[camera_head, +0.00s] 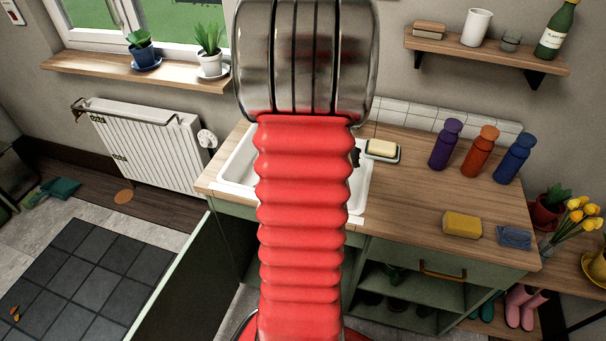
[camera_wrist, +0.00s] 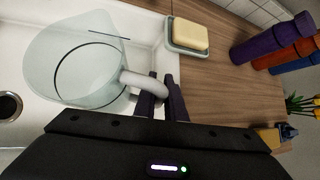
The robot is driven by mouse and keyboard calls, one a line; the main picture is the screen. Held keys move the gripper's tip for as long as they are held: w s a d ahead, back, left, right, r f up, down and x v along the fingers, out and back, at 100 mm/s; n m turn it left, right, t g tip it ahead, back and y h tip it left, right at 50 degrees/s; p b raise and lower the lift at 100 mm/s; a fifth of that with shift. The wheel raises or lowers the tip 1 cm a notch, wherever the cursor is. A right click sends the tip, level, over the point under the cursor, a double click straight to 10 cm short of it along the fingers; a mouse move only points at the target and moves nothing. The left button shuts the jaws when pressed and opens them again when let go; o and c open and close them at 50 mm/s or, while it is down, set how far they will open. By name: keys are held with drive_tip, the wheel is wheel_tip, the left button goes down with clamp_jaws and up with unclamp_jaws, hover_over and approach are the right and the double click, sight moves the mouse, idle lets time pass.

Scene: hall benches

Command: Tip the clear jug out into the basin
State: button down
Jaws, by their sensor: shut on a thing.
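The clear jug (camera_wrist: 80,70) shows in the wrist view in front of the white basin (camera_wrist: 30,20), with its wide rim and spout toward the upper left. My gripper (camera_wrist: 161,88) is shut on the jug's pale handle (camera_wrist: 143,84). I cannot tell how far the jug is tilted, how high it is, or whether it holds liquid. The basin's dark drain (camera_wrist: 9,106) is at the left edge. In the head view the basin (camera_head: 236,165) is set in the wooden counter, partly behind my red arm. The jug and my gripper are hidden there.
A soap bar on a dish (camera_head: 382,150) sits right of the basin. Purple (camera_head: 445,145), orange (camera_head: 477,150) and blue (camera_head: 514,158) bottles stand at the counter's back right. A yellow sponge (camera_head: 462,224) and blue cloth (camera_head: 514,237) lie near the front edge. The counter's middle is clear.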

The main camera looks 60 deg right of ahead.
drive_tip(key=shift+w+f+m+t, duration=0.1)
drive_tip(key=shift+w+m+t, duration=0.2)
drive_tip(key=shift+t, duration=0.4)
drive_tip(key=shift+w+d+m+t+h, duration=0.1)
drive_tip(key=shift+w+m+t+h, duration=0.2)
drive_tip(key=shift+t, duration=0.1)
wheel_tip(320, 180, up, 5)
drive_tip(key=shift+f, duration=0.1)
idle(0.8)
drive_tip(key=shift+s, duration=0.2)
idle(0.5)
